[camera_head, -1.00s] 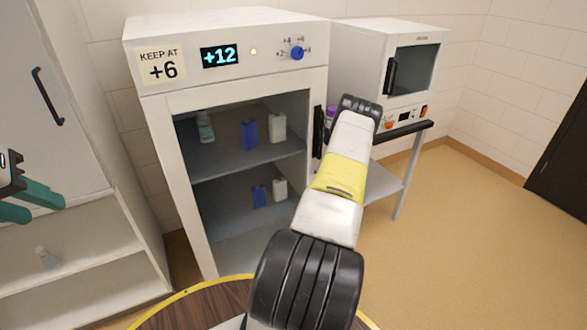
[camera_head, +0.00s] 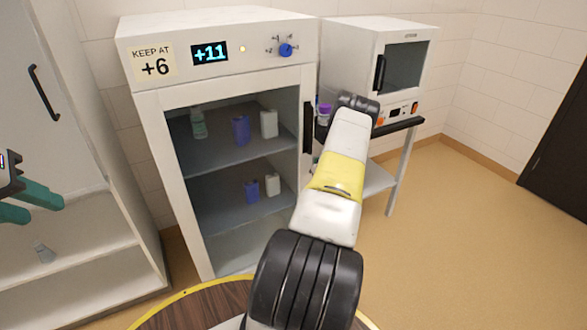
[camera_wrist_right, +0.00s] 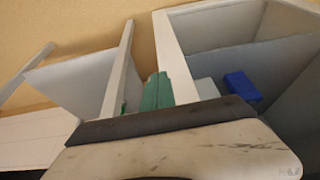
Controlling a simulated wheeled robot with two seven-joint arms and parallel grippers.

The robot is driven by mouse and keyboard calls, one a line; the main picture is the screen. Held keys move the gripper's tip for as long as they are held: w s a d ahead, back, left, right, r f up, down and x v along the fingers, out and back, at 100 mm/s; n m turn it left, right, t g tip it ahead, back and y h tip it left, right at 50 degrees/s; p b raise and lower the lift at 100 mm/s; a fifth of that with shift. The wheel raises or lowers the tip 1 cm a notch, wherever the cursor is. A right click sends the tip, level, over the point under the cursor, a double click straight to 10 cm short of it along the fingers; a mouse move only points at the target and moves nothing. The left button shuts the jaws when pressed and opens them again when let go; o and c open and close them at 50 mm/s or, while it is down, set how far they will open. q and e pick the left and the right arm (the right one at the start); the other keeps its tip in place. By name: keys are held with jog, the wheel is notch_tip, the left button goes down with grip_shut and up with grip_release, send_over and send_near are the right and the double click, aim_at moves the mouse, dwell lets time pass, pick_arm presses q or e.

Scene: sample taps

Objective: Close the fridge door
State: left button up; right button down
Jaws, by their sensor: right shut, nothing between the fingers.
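The white fridge (camera_head: 220,50) stands at centre in the head view, its display reading +11. Its framed door (camera_head: 150,130) carries a black handle (camera_head: 308,127) at the right, and bottles show inside. The door looks flush or nearly flush with the front; I cannot tell whether a small gap remains. My right arm reaches up past the fridge's right edge, hiding its own fingers in that view. In the right wrist view my right gripper (camera_wrist_right: 157,92) is shut and empty beside a white upright edge; contact is unclear. My left gripper (camera_head: 28,204) is open and empty at the far left.
A white oven-like unit (camera_head: 350,45) stands on a black-topped table (camera_head: 400,126) right of the fridge, near a purple-capped item (camera_head: 324,110). A white cabinet (camera_head: 60,110) stands at left. The floor at right is clear.

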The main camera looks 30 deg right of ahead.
jog(key=v, duration=1)
jog(key=shift+s, duration=0.15)
jog(key=w+a+r, duration=0.4)
jog(key=a+r, duration=0.6)
jog(key=r, duration=0.4)
jog(key=s+a+r+n, duration=0.1)
jog(key=s+a+r, duration=0.3)
jog(key=a+r, duration=1.25)
jog(key=s+a+r+t+y, duration=0.1)
jog(key=s+a+r+t, duration=0.1)
jog(key=s+a+r, duration=0.9)
jog(key=s+a+f, duration=0.1)
jog(key=s+a, duration=0.3)
jog(key=s, duration=0.3)
jog(key=s+a+y, duration=0.1)
jog(key=s+a, duration=0.3)
jog(key=s, duration=0.4)
jog(key=shift+s+f, duration=0.25)
jog(key=shift+f, duration=0.1)
